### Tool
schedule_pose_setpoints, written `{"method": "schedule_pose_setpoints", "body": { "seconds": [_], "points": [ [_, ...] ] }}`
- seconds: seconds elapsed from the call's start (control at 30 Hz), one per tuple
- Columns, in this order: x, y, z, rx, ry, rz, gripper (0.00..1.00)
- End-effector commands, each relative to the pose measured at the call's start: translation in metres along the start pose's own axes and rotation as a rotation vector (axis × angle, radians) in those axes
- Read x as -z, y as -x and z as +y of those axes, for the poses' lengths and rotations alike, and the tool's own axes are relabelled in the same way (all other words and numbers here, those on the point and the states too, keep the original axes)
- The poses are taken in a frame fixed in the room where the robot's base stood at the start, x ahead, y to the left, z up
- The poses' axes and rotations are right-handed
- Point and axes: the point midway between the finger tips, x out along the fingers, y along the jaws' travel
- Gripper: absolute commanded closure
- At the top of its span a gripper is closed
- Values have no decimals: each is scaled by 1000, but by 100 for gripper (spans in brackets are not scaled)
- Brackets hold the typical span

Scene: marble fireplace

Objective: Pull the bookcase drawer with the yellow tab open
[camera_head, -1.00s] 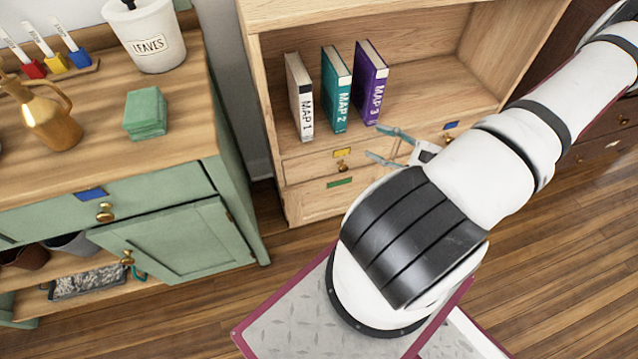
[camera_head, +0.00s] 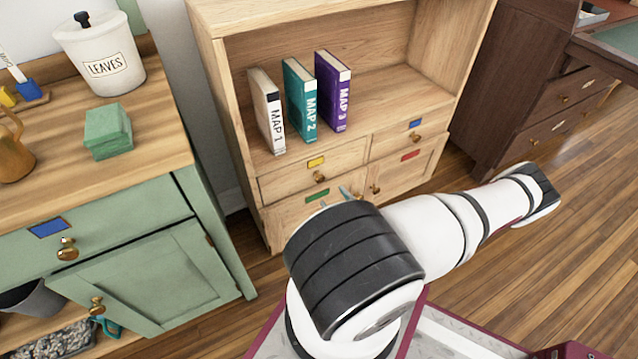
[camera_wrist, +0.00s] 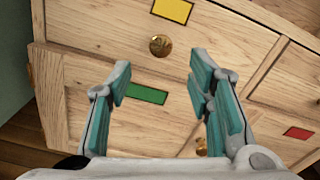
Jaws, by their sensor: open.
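The bookcase drawer with the yellow tab (camera_head: 316,162) is the upper left one under the open shelf, and its front (camera_head: 290,183) looks flush. Its round brass knob (camera_head: 320,177) sits below the tab. In the wrist view the yellow tab (camera_wrist: 172,10) is at the top and the knob (camera_wrist: 160,46) lies beyond and above the fingertips. My gripper (camera_wrist: 158,80) is open and empty, its teal fingers spread in front of the bookcase, apart from the knob. In the head view only the fingertips (camera_head: 343,193) show; my arm hides the rest.
Beside it is a drawer with a blue tab (camera_head: 415,124); below are doors with a green tab (camera_head: 317,195) and a red tab (camera_head: 410,155). Several books (camera_head: 303,100) stand on the shelf. A green cabinet (camera_head: 150,280) with its door ajar stands left. Floor is clear to the right.

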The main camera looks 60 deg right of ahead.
Motion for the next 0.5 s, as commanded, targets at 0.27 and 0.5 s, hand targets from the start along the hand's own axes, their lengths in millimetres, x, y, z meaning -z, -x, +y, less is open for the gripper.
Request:
{"method": "schedule_pose_setpoints", "body": {
  "seconds": [0.27, 0.5],
  "points": [
    [1, -55, 1, -1, 1, -3, 53],
    [1, -86, 0, -1, 2, -2, 53]
  ]
}}
